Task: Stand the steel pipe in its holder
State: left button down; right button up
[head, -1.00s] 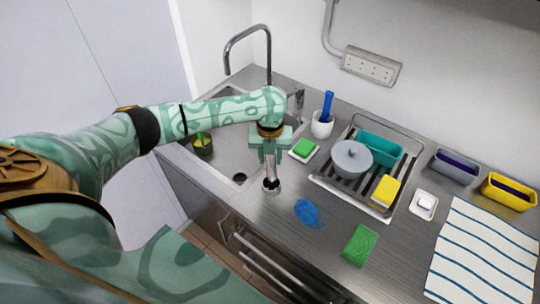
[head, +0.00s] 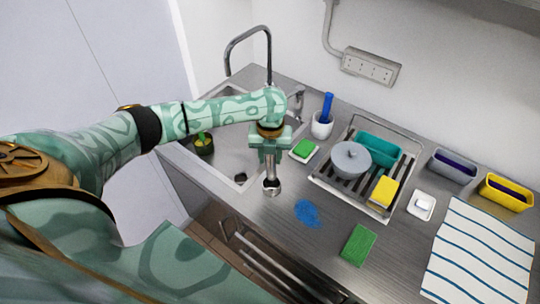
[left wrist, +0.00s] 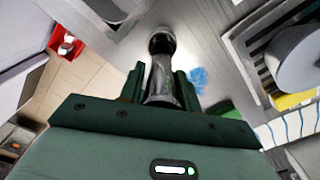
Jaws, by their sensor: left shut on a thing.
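My left gripper (head: 269,157) is over the counter in front of the sink and shut on the steel pipe (head: 271,172). The pipe is shiny and points down, about upright. It also shows between the fingers in the left wrist view (left wrist: 160,82). A round, ring-like steel piece with a dark middle (head: 271,187) is at the pipe's lower end. I cannot tell whether this is the holder around the pipe or the pipe's own wide end. No other holder for the pipe is clear. My right gripper is not in view.
The sink (head: 226,165) lies left of the gripper. A white cup (head: 322,126) with a blue handle, a green sponge (head: 304,149) and a dish rack (head: 318,179) stand to the right. A blue patch (head: 306,213) and a green block (head: 358,244) lie in front.

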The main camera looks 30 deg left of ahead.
aim_at(270, 162)
pick_arm(q)
jog(key=shift+a+p, duration=0.1)
jog(key=shift+p, duration=0.3)
jog(key=shift+f+b, duration=0.7)
jog(key=shift+f, duration=0.45)
dwell(0.6)
jog(key=shift+r, duration=0.15)
jog(key=shift+r+p, duration=0.7)
jog(key=shift+p, duration=0.7)
jog(key=shift+f+b, duration=0.75)
jog(key=shift+f, duration=0.5)
dwell(0.7)
